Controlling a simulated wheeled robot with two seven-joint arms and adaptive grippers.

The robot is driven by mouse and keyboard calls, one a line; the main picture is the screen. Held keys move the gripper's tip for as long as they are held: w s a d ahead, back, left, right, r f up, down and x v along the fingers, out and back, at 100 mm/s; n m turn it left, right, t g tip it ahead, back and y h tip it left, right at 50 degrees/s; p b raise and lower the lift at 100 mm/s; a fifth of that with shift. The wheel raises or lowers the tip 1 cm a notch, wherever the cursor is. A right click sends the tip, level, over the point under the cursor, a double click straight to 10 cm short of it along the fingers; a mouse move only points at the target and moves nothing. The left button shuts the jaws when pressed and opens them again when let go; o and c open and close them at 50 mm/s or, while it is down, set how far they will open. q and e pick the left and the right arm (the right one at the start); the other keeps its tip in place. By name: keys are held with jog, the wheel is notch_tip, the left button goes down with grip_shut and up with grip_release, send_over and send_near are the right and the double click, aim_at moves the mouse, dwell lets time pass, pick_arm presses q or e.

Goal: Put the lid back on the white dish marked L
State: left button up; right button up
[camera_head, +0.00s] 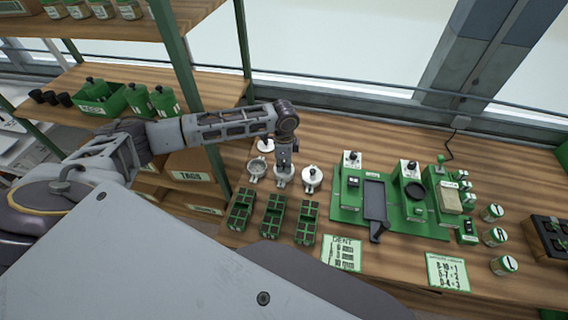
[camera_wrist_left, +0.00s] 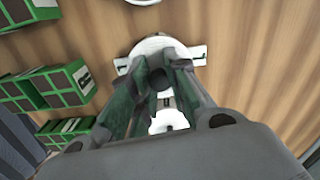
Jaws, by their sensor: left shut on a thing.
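A round white dish (camera_wrist_left: 126,66) lies under my left gripper in the left wrist view. White tabs with dark marks stick out at its sides; I cannot surely read the letter. My left gripper (camera_wrist_left: 158,82) is shut on the dark knob of a lid, directly over this dish. Whether the lid touches the dish or hangs just above it I cannot tell. In the head view, my left gripper (camera_head: 284,163) points down over the middle white dish (camera_head: 282,183) of a row of three and hides part of it. My right gripper is not in view.
White dishes stand close on the left (camera_head: 256,170) and right (camera_head: 312,182). A white round piece (camera_head: 265,145) lies behind. Green seed trays (camera_head: 272,216) stand in front. A green seeder station (camera_head: 392,205) is to the right.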

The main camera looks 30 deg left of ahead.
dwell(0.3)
pick_arm(q)
jog(key=o, duration=1.4)
jog(key=shift+r, duration=0.15)
jog(key=shift+r+p, duration=1.05)
jog(key=shift+p, duration=0.25)
jog(key=shift+r, duration=2.3)
jog(key=shift+c, duration=0.3)
grip_shut()
